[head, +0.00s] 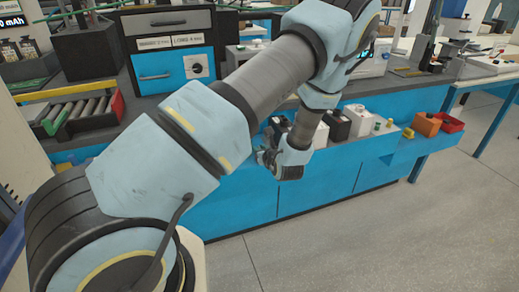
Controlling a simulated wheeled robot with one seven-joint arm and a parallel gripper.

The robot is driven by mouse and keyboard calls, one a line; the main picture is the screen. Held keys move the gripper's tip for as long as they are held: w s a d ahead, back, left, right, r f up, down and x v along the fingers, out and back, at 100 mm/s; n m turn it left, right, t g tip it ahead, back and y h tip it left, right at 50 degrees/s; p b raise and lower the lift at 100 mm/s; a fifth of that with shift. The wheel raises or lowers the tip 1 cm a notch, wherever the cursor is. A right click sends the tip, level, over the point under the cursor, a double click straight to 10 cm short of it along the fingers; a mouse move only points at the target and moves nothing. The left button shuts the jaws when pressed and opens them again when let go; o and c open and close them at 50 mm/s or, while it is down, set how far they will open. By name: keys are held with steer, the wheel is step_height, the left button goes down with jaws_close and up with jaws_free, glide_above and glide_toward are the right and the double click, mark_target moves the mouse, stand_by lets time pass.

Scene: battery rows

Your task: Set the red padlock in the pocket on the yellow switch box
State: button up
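My gripper (268,158) is low in front of the blue bench, left of the row of boxes on its ledge. It points away to the left, and its fingers are small and dark, so I cannot tell whether they are open or shut or hold anything. I cannot make out a red padlock. A small yellow item (408,132) sits on the ledge right of the row, but I cannot tell whether it is the switch box, and no pocket shows. My arm hides part of the bench and ledge.
On the ledge stand a black box (339,124), a white box (359,119), an orange box (427,124) and a red bin (450,123). A tray of grey cylinders (80,114) lies at left. The grey floor (400,230) at lower right is clear.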

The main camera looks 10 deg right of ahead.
steer(key=shift+o, duration=0.5)
